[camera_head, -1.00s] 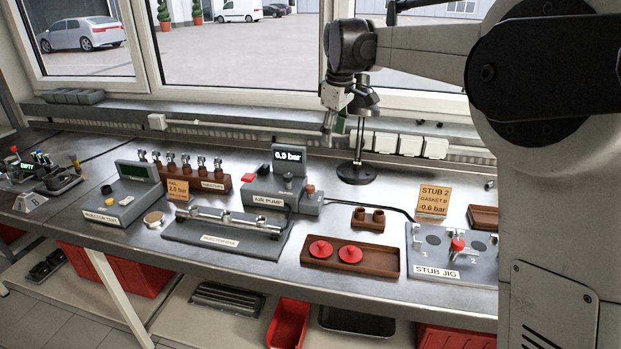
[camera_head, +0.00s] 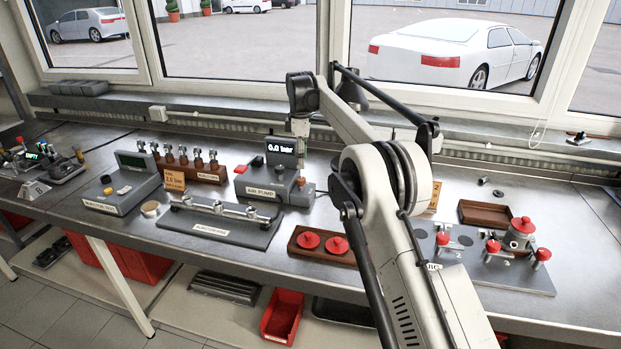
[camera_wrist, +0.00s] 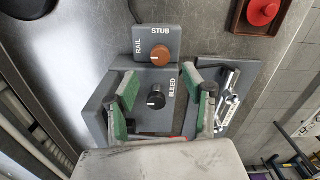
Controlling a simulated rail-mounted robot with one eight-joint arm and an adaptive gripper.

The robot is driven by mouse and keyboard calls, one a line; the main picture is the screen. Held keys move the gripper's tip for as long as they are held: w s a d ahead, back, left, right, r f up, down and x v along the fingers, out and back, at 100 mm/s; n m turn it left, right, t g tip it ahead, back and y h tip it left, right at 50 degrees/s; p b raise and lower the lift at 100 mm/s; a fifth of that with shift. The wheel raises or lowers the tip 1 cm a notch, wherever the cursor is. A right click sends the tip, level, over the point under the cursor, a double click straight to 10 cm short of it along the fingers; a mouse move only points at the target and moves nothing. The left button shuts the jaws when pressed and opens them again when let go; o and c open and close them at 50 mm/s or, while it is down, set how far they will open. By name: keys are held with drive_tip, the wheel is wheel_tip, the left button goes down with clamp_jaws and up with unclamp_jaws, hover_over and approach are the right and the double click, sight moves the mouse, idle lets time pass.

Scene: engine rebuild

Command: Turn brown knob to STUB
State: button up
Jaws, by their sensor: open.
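The brown knob (camera_wrist: 160,53) sits on a small grey box (camera_wrist: 142,37) in the wrist view, with RAIL printed to its left and STUB above it. I cannot clearly tell which label it points to. The box is attached to the air pump (camera_head: 262,188), and the knob shows small at the pump's right side in the head view (camera_head: 301,182). My gripper (camera_wrist: 163,82) is open, its green-padded fingers apart over the pump. The brown knob lies just beyond the fingertips, untouched. A black knob (camera_wrist: 156,98) marked BLEED shows between the fingers.
A brown tray (camera_head: 347,257) with two red-knobbed parts lies to the right. The stub jig (camera_head: 520,277) stands further right, partly behind my arm. A lit display (camera_head: 281,150) stands at the pump's back.

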sight(301, 179)
drive_tip(key=shift+a+f, duration=0.1)
drive_tip(key=shift+f, duration=3.6)
drive_tip(key=c, duration=1.1)
drive_tip(key=shift+c, duration=0.2)
